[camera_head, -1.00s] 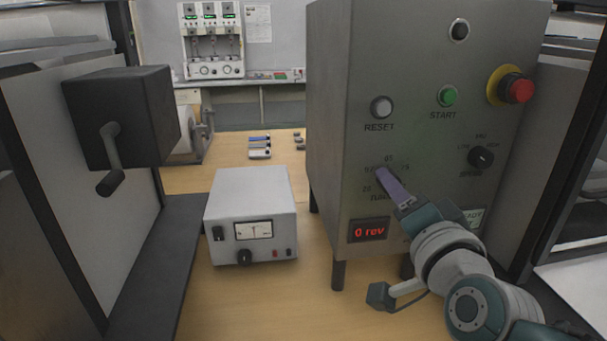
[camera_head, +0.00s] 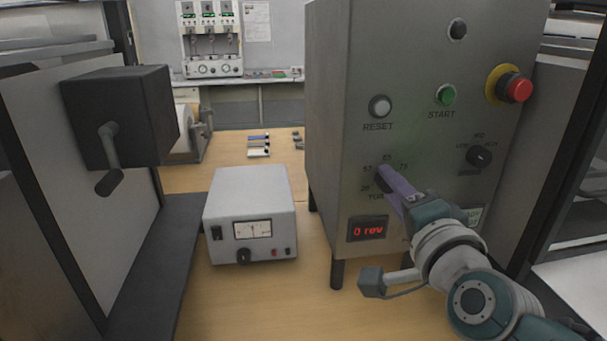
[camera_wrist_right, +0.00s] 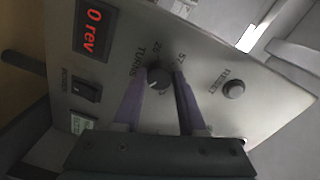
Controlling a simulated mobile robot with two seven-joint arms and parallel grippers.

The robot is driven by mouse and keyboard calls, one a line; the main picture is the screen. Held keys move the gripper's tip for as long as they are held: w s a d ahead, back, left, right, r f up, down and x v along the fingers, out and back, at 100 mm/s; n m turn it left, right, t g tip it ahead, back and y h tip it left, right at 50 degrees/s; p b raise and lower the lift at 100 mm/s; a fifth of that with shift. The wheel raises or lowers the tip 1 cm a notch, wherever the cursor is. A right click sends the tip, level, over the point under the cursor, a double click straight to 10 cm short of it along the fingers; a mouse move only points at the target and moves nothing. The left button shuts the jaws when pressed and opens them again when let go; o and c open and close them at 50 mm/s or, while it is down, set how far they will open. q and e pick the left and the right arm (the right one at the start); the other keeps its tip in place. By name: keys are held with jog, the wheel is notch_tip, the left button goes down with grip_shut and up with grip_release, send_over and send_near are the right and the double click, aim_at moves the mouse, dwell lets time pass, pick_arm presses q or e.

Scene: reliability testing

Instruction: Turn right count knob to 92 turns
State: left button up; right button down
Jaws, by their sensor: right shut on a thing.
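The dark round TURNS knob (camera_head: 381,183) sits low on the front of the grey metal box at right, ringed by small numbers that are only partly readable. My right gripper (camera_head: 390,181) reaches it from the lower right, and its purple fingers are shut on the knob. In the right wrist view the knob (camera_wrist_right: 158,76) shows between the two fingers, with a small light mark on its face. The red display (camera_head: 368,229) below the knob reads "0 rev"; it also shows in the right wrist view (camera_wrist_right: 93,31). My left gripper is not in view.
The box also carries a RESET button (camera_head: 381,107), a green START button (camera_head: 444,95), a red emergency stop (camera_head: 518,90) and a SPEED knob (camera_head: 480,156). A grey meter box (camera_head: 250,215) stands to the left. A black crank unit (camera_head: 122,115) is at far left.

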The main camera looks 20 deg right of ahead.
jog(key=shift+c, duration=2.3)
grip_release()
jog(key=v, duration=1)
jog(key=shift+p, duration=0.3)
